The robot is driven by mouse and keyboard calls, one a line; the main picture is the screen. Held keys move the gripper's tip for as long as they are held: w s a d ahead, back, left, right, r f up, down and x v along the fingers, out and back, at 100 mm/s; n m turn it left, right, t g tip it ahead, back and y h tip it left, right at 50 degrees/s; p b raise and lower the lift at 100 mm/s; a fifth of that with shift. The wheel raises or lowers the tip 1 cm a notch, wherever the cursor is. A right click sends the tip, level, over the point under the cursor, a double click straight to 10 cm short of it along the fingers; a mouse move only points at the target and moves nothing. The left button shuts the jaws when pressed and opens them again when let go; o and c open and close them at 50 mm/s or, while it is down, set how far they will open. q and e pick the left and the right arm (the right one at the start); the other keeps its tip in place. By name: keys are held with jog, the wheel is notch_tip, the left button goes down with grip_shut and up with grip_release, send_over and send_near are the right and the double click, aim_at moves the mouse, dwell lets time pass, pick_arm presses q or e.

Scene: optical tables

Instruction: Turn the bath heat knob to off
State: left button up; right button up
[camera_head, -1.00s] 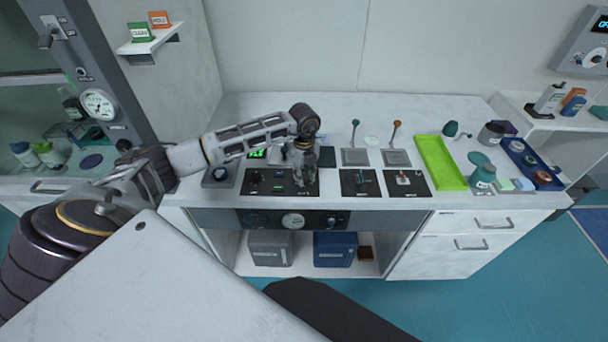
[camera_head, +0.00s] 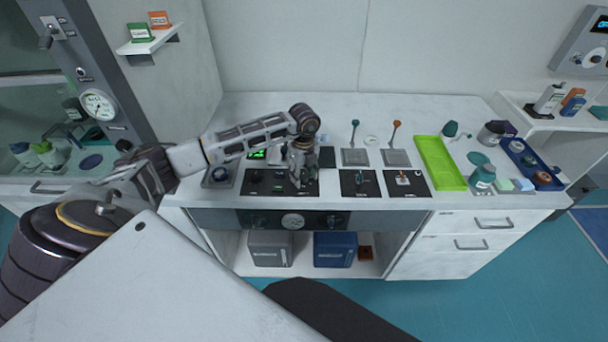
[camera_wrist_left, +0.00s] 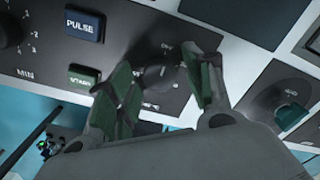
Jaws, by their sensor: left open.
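A dark round knob (camera_wrist_left: 158,77) on a black control panel (camera_wrist_left: 130,40) shows in the left wrist view, with small labels too blurred to read surely; it looks like the bath heat knob. My left gripper (camera_wrist_left: 160,68) is open, with one green-padded finger on each side of this knob. I cannot tell whether the pads touch it. In the head view my left gripper (camera_head: 300,178) points down over the right part of the black panel (camera_head: 270,189) and hides the knob. My right gripper is not in view.
A blue PULSE button (camera_wrist_left: 85,24) and a green button (camera_wrist_left: 84,77) sit beside the knob. Another dark knob (camera_head: 255,176) is at the panel's left. Two lever switch panels (camera_head: 360,184) and a green tray (camera_head: 440,163) stand to the right.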

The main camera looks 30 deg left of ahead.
aim_at(305, 176)
pick_arm(q)
notch_tip(305, 176, up, 12)
dwell(0.9)
jog(key=shift+d, duration=0.1)
dwell(0.4)
